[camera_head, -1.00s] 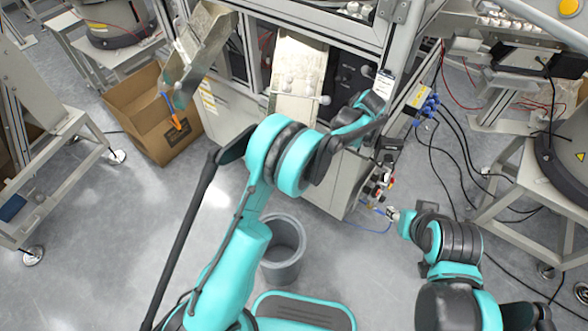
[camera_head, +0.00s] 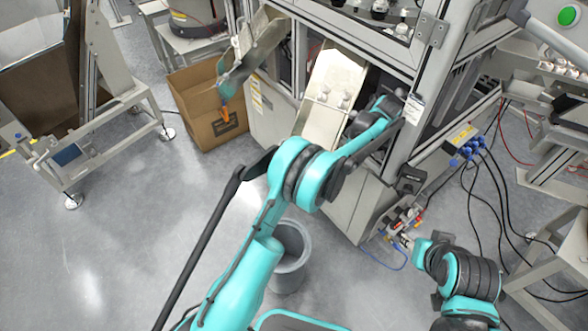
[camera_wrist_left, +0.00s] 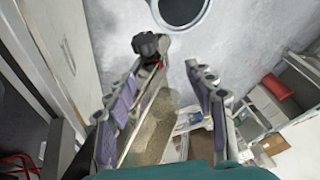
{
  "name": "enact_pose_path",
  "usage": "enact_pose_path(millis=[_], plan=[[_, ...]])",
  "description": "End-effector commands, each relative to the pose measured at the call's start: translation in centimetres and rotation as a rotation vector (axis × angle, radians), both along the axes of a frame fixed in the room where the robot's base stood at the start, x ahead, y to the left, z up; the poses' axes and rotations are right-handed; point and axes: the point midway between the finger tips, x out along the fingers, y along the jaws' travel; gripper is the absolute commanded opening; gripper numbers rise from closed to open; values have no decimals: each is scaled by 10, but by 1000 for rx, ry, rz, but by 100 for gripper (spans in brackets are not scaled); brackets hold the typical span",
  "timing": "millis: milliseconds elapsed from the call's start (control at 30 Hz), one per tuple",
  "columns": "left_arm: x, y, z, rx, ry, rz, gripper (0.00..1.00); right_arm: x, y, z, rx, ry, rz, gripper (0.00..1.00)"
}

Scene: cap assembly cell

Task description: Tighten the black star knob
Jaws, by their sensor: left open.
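The black star knob (camera_wrist_left: 148,43) shows in the left wrist view, just beyond the tip of the left-hand finger. It sits at the upper end of a metal strip or bracket. My left gripper (camera_wrist_left: 163,72) is open, with nothing visibly held between its fingers. In the head view my left arm reaches to the cell's front, right of the metal chute (camera_head: 332,82); its fingers and the knob cannot be made out there. My right arm is at the lower right, pointing toward small fittings on the cell's lower corner; its finger state is unclear.
A grey bin (camera_head: 291,272) stands on the floor below my left arm. A cardboard box (camera_head: 205,112) is left of the cell. A cell frame post (camera_head: 425,75) rises close to my left wrist. Black cables (camera_head: 478,205) lie at right.

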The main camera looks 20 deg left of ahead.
Motion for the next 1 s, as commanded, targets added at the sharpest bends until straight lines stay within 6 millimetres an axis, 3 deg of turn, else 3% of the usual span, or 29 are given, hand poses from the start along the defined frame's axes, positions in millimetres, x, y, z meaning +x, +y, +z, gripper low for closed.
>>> enact_pose_path(millis=[500,767,1000], plan=[[0,-2,-76,-1,-1,-2,54,0,0,0,0,0,0,40],[-6,0,-74,-60,-232,-2,54,0,0,2,0,0,0,40],[-10,-19,-25,-63,-243,-2,54,0,0,22,0,0,0,40]])
